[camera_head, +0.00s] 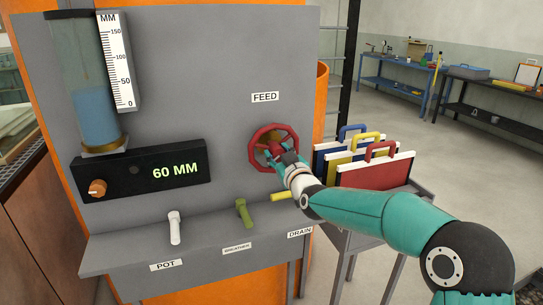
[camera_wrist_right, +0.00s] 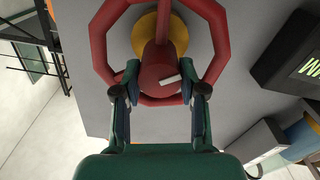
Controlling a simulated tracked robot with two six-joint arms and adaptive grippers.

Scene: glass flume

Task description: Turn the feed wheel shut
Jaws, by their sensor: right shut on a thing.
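The red feed wheel (camera_head: 252,152) is mounted on the grey panel below the FEED label (camera_head: 265,98). It also shows in the right wrist view (camera_wrist_right: 98,38), with a yellow disc behind its red hub (camera_wrist_right: 158,72), which bears a white mark. My right gripper (camera_head: 280,156) is at the wheel's middle in the head view. In the right wrist view its two fingers (camera_wrist_right: 159,76) are shut on the hub, one on each side, inside the rim. The gripper hides part of the wheel in the head view. My left gripper is not in view.
A display (camera_head: 140,174) reads 60 MM below a water tube (camera_head: 92,75) with a scale. White (camera_head: 174,228), green (camera_head: 243,212) and yellow (camera_head: 281,197) levers line the ledge below. Coloured cases (camera_head: 376,173) stand on a cart to the right of the panel.

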